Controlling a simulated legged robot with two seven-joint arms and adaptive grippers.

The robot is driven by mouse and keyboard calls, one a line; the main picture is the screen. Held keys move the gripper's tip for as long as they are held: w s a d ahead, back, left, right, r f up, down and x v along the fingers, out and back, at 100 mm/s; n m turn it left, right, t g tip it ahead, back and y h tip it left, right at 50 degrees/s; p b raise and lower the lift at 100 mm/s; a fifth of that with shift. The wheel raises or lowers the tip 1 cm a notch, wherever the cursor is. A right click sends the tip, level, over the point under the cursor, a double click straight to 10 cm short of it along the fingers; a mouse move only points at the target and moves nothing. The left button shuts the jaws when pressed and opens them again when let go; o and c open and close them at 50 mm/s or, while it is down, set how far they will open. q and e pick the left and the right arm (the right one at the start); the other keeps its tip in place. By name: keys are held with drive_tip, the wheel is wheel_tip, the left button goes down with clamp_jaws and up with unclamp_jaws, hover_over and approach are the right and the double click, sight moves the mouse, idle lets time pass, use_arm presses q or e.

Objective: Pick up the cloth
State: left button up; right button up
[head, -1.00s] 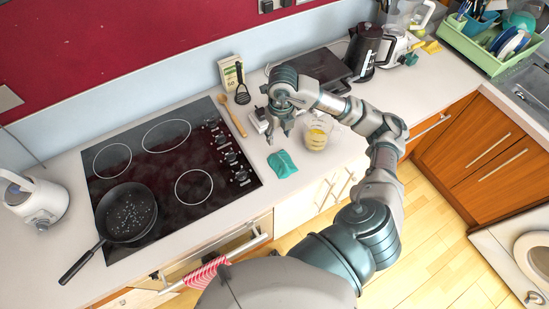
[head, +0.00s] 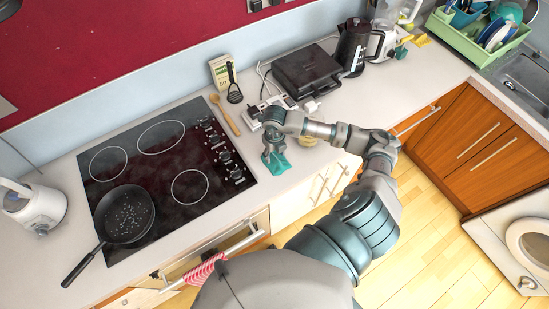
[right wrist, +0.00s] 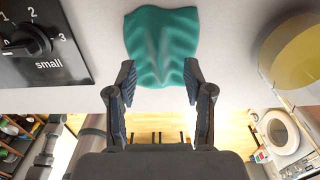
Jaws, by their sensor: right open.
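The teal cloth (head: 279,166) lies crumpled on the white counter, right of the hob and near the front edge. In the right wrist view the cloth (right wrist: 162,40) spreads ahead of and between my fingertips. My right gripper (head: 268,154) is open just above the cloth, its fingers pointing down and partly covering it. In the right wrist view its two fingers (right wrist: 160,82) stand apart, one on each side of the cloth's near end. Whether they touch it, I cannot tell. My left gripper is out of view.
The hob (head: 165,165) with a black pan (head: 125,213) is to the left. A wooden spoon (head: 225,116) and power strip (head: 262,107) lie behind. A red striped towel (head: 206,269) hangs at the oven handle.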

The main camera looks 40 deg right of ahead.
drive_tip(key=shift+d+f, duration=0.3)
drive_tip(key=shift+f, duration=0.6)
drive_tip(key=shift+a+r, duration=0.15)
drive_tip(key=shift+a, duration=0.25)
clamp_jaws()
drive_tip(key=shift+d, duration=0.1)
